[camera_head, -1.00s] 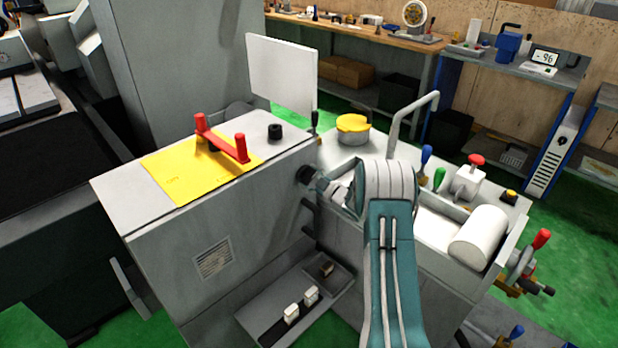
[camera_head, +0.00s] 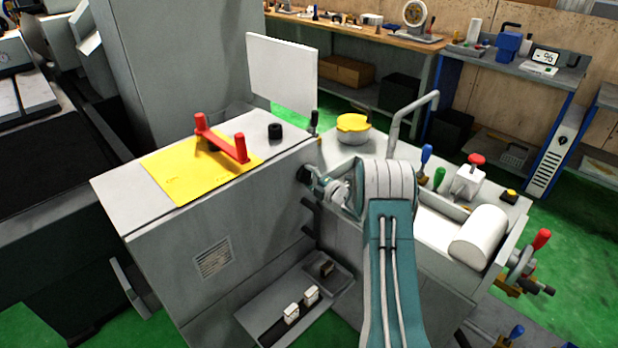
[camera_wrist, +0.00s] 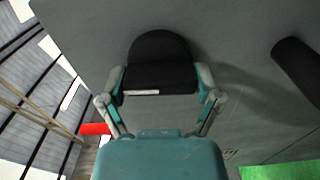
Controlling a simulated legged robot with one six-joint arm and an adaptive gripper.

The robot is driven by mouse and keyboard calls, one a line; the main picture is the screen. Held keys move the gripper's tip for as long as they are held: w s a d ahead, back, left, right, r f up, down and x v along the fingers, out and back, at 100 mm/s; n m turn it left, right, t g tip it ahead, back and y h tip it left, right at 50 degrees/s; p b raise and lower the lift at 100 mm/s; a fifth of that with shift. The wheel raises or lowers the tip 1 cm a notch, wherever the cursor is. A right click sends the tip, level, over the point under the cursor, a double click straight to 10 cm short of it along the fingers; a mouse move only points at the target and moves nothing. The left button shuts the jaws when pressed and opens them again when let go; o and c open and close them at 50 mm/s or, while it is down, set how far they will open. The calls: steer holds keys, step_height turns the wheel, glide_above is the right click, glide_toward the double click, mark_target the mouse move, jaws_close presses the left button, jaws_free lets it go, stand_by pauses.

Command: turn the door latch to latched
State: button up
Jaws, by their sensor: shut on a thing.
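The door latch is a black knob (camera_head: 303,174) on the upright side of the grey machine cabinet, just below its top edge. In the wrist view the latch (camera_wrist: 160,48) has a rounded top, a flat near face and a short white mark on its lower edge. My gripper (camera_wrist: 162,86) has one finger on each side of it and is shut on it. In the head view my gripper (camera_head: 316,178) meets the latch from the right, and my arm hides part of the contact. I cannot read the latch's angle against any label.
A black bar handle (camera_head: 309,217) sits on the cabinet just below the latch; it also shows in the wrist view (camera_wrist: 297,70). A red handle (camera_head: 222,140) stands over a yellow plate (camera_head: 180,182) on the cabinet top. A white panel (camera_head: 282,72) rises behind.

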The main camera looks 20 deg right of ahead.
steer(key=shift+a+f+n, duration=0.25)
steer(key=shift+n, duration=0.25)
steer(key=o, duration=0.9)
steer(key=shift+r, duration=0.1)
steer(key=shift+s+d, duration=0.15)
steer(key=shift+s, duration=0.1)
steer(key=v, duration=1.1)
steer(key=shift+s, duration=0.25)
